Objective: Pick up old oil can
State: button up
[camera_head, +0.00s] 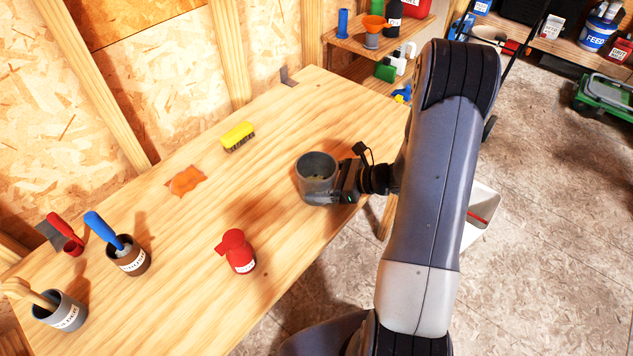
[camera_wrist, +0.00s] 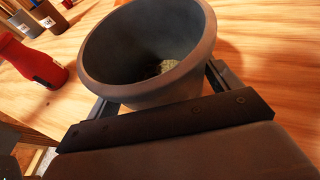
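A round grey can (camera_head: 317,183) with a wide open top is near the table's right edge. No label shows on it, so I cannot confirm that it is the old oil can. My gripper (camera_head: 335,184) reaches it from the right. In the wrist view the can (camera_wrist: 140,92) sits between my two fingers (camera_wrist: 160,92), which appear to press on both its sides. A small pale yellowish thing lies inside it. The can's base is hidden in the wrist view, and I cannot tell whether it touches the table.
On the wooden table (camera_head: 190,310) stand a red bottle (camera_head: 237,251), a brown can (camera_head: 131,259) with a blue-handled tool, and a grey labelled can (camera_head: 66,312). A yellow brush (camera_head: 237,136) and an orange rag (camera_head: 187,180) lie behind. A small shelf (camera_head: 352,38) stands beyond.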

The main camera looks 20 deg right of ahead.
jog(key=c, duration=0.7)
jog(key=shift+r, duration=0.25)
